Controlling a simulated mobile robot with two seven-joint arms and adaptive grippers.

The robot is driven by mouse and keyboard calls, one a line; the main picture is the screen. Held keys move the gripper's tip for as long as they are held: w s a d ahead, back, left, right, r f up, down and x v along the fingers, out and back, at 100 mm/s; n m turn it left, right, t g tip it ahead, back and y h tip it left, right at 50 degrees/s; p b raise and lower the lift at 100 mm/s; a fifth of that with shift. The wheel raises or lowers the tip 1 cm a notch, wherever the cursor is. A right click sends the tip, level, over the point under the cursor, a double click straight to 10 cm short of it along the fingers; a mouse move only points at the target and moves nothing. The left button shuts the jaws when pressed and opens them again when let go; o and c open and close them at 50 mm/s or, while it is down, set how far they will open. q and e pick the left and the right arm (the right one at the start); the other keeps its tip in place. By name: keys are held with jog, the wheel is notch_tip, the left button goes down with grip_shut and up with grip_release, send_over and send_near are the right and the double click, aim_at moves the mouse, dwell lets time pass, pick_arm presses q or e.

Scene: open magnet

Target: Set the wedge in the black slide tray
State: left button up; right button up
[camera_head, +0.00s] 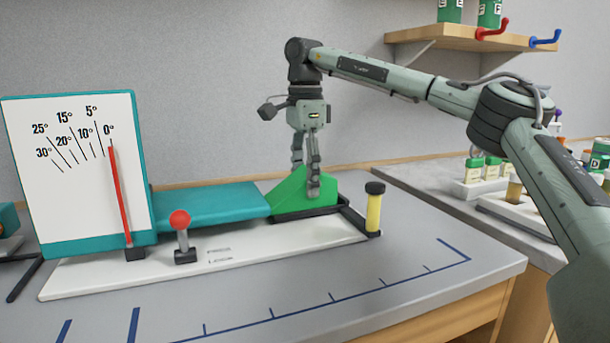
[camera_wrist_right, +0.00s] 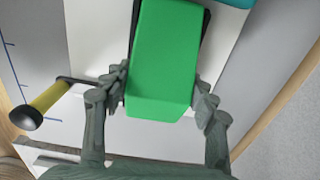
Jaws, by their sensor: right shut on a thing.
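The green wedge (camera_head: 303,190) is at the right end of the teal ramp board (camera_head: 212,205), its low end toward the board. My right gripper (camera_head: 307,185) points down from above and is shut on the wedge's tall end. In the right wrist view the wedge (camera_wrist_right: 165,60) lies between the two fingers (camera_wrist_right: 160,98). The black slide tray (camera_head: 354,218) shows as dark edges beneath and beside the wedge; whether the wedge rests fully in it I cannot tell. A yellow handle with a black cap (camera_head: 374,212) stands at its right end. My left gripper is not in view.
A white base plate (camera_head: 100,276) carries the angle dial board (camera_head: 75,160) with a red pointer and a red-knobbed lever (camera_head: 181,228). A shelf with red and blue hooks (camera_head: 460,37) hangs upper right. Bottles stand on the right counter (camera_head: 445,195). The front table is clear.

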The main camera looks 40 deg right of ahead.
jog(key=shift+f+p, duration=0.1)
jog(key=shift+p, duration=0.2)
dwell(0.4)
jog(key=o, duration=1.4)
notch_tip(320, 180, up, 12)
